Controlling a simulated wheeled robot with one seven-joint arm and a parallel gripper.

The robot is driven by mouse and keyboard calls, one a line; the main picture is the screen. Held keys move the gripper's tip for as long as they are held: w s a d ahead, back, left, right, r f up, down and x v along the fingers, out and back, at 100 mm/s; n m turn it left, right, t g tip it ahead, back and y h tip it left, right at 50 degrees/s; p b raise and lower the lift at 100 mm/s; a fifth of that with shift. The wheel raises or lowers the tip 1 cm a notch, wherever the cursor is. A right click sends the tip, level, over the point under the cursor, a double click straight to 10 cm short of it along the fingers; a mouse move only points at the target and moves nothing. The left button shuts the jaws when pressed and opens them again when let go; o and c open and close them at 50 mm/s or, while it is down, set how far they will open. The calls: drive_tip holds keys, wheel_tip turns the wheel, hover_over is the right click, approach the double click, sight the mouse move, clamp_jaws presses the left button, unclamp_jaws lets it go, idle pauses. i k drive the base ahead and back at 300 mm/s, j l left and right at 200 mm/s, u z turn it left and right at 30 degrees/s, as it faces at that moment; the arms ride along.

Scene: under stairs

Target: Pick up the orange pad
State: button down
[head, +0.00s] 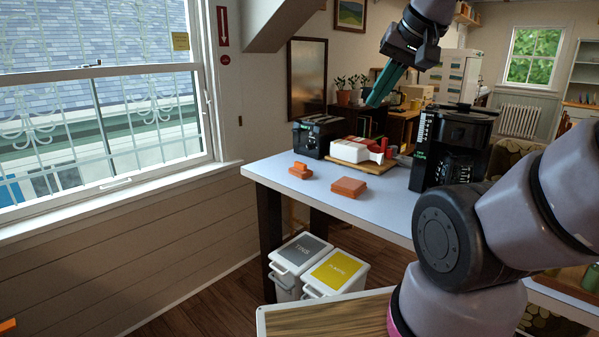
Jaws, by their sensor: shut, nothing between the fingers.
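A flat orange pad (349,187) lies on the pale tabletop (275,178), near its front edge. A second, smaller orange object (300,170) with a raised top lies to its left; I cannot tell what it is. My gripper (371,102) has teal fingers, which are shut and empty. In the picture it is well above the table and the pad, pointing down and to the left.
Behind the pad is a wooden board (348,166) with a white and red item (360,149). A black appliance (319,136) stands back left, and a black coffee machine (450,148) at right. Two lidded bins (318,266) stand below the table.

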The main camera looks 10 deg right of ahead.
sight(300, 170)
drive_tip(key=u, duration=2.35)
drive_tip(key=z, duration=2.25)
drive_tip(key=i+z, duration=0.15)
drive_tip(key=i+j, duration=0.15)
drive_tip(key=i, duration=0.25)
drive_tip(key=i+j+z, duration=0.15)
drive_tip(key=i, duration=0.2)
drive_tip(key=i+j, duration=0.2)
drive_tip(key=i, duration=0.2)
drive_tip(key=l+z, duration=0.05)
